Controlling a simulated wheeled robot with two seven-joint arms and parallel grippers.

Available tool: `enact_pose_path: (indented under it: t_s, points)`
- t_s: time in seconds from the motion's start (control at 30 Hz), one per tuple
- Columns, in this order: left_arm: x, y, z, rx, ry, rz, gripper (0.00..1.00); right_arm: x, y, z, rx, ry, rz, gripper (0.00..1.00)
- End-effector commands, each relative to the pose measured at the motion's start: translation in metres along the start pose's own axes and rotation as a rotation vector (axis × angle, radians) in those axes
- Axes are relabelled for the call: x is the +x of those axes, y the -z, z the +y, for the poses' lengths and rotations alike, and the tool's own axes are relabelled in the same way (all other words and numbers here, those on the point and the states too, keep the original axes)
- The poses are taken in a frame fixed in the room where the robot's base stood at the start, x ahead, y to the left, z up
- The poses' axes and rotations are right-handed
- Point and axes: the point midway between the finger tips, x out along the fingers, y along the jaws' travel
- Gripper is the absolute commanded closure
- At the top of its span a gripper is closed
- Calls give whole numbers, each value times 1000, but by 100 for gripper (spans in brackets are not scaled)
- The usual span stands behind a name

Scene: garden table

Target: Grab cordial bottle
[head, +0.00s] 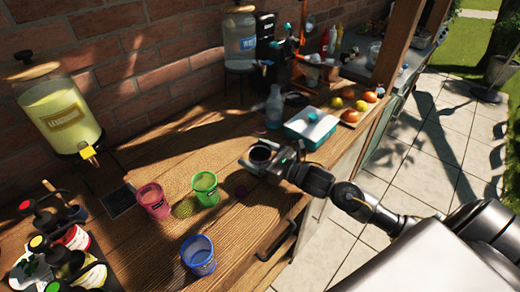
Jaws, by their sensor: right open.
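No readable label marks out the cordial bottle, so I cannot tell which bottle it is. A clear blue-grey bottle (274,108) stands upright on the wooden counter, beyond my right gripper. Several dark bottles (68,232) with coloured caps stand close together at the lower left, far from the gripper. My right gripper (261,156) is open over the counter's front part. A dark round thing shows between its fingers; I cannot tell whether it touches them. My left gripper is not in view.
Red (153,200), green (206,189) and blue (198,255) cups stand on the counter (165,237). A lemonade dispenser (62,115) and a water dispenser (240,42) stand along the brick wall. A teal-and-white box (311,125) and a fruit board (350,114) lie beyond the gripper.

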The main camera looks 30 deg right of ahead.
Motion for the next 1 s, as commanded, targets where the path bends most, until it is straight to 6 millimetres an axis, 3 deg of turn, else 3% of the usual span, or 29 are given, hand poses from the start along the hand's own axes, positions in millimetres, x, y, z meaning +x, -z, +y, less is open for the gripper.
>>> enact_pose_path:
  t_s: [0.33, 0.83, 1.0]
  points:
    - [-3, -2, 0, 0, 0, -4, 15, 10, 1, 0, -1, -1, 1, 17]
    - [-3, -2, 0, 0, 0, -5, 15, 10, 1, 0, -1, -1, 1, 80]
    - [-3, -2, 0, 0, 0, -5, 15, 10, 0, 0, -2, 0, -2, 81]
